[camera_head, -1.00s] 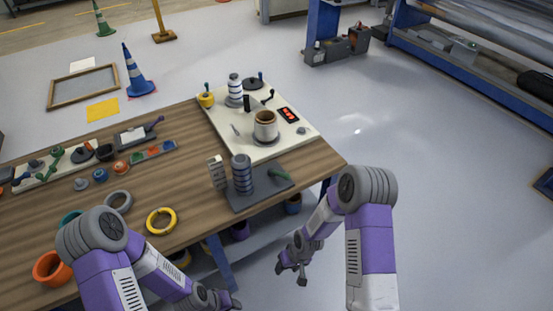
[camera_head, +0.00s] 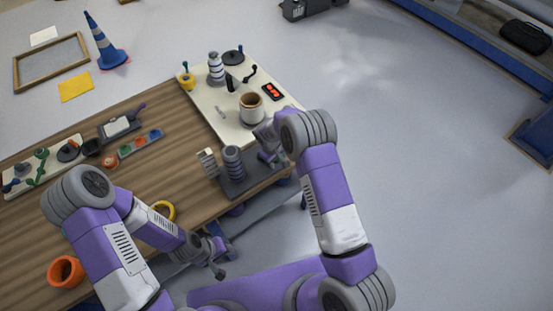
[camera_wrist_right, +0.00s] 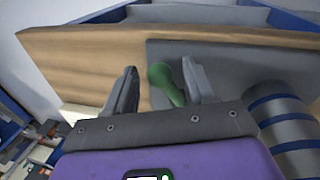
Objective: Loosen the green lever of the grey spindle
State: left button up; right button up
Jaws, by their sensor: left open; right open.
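The grey spindle (camera_head: 233,163) stands upright on a dark plate (camera_head: 235,187) at the table's front right edge. Its ringed cylinder also shows at the right of the right wrist view (camera_wrist_right: 283,125). The green lever (camera_wrist_right: 165,82) lies over the dark plate, between the two fingers of my open right gripper (camera_wrist_right: 158,88); no grip on it shows. In the head view my right gripper (camera_head: 268,156) is just right of the spindle and hides the lever. My left gripper (camera_head: 218,265) is open and empty, low before the table's front edge.
A pale board (camera_head: 218,113) with a brown-rimmed cup (camera_head: 251,108) and other fittings lies behind the spindle. A small pale block (camera_head: 207,162) stands left of it. A yellow ring (camera_head: 162,211) and orange cup (camera_head: 66,272) are further left.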

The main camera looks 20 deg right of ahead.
jog(key=shift+w+d+f, duration=0.1)
jog(key=shift+w+f, duration=0.05)
jog(key=shift+f, duration=0.55)
grip_shut()
